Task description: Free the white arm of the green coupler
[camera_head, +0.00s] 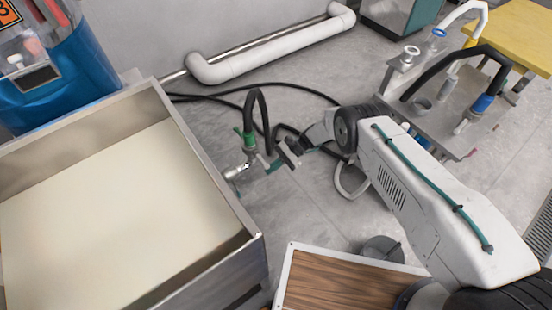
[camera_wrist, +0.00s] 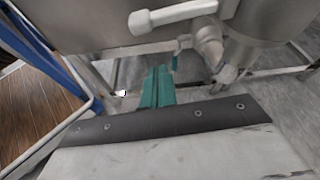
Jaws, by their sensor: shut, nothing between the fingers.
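The green coupler (camera_head: 249,141) joins a black hose to the metal pipe stub (camera_head: 236,172) on the side of the steel bin. A pale arm (camera_head: 264,161) sticks out low on the coupler's right side. In the wrist view a white arm (camera_wrist: 172,14) with a rounded free end crosses the top; its other end meets metal fittings. My gripper (camera_head: 273,164) is just right of the coupler. Its teal fingers (camera_wrist: 157,87) are together and empty, pointing below the white arm in the wrist view. Whether they touch the coupler, I cannot tell.
The steel bin (camera_head: 195,143) with pale contents fills the left. Black hoses (camera_head: 215,98) lie on the floor behind the coupler. A grey cart with taps (camera_head: 450,110) stands at the right, and a wooden-topped surface (camera_head: 335,283) at the front.

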